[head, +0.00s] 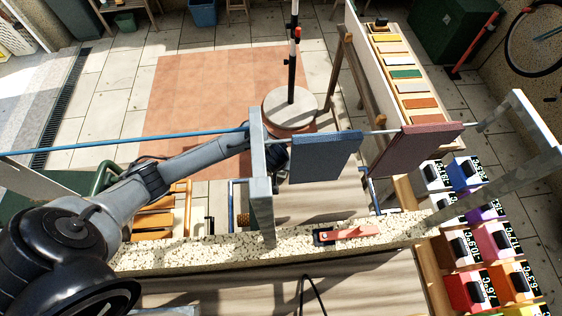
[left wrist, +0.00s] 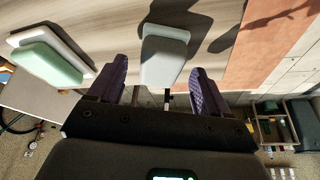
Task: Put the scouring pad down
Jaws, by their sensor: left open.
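My left arm reaches in from the left in the head view. Its gripper end is mostly hidden behind the grey upright post (head: 261,170) and the blue panel. In the left wrist view my left gripper (left wrist: 165,82) is open, with its two purple fingers apart. A pale grey block (left wrist: 165,55) shows between and just beyond the fingertips, with a visible gap on each side. A pale green and white block (left wrist: 48,58) lies to the left, apart from the fingers. I cannot tell for certain which block is the scouring pad. My right gripper is in neither view.
A blue panel (head: 323,157) and a maroon panel (head: 412,148) hang from a rod beside the post. A speckled ledge (head: 180,255) crosses the front, with a red handle (head: 350,232) on it. Coloured labelled boxes (head: 468,288) stand at right.

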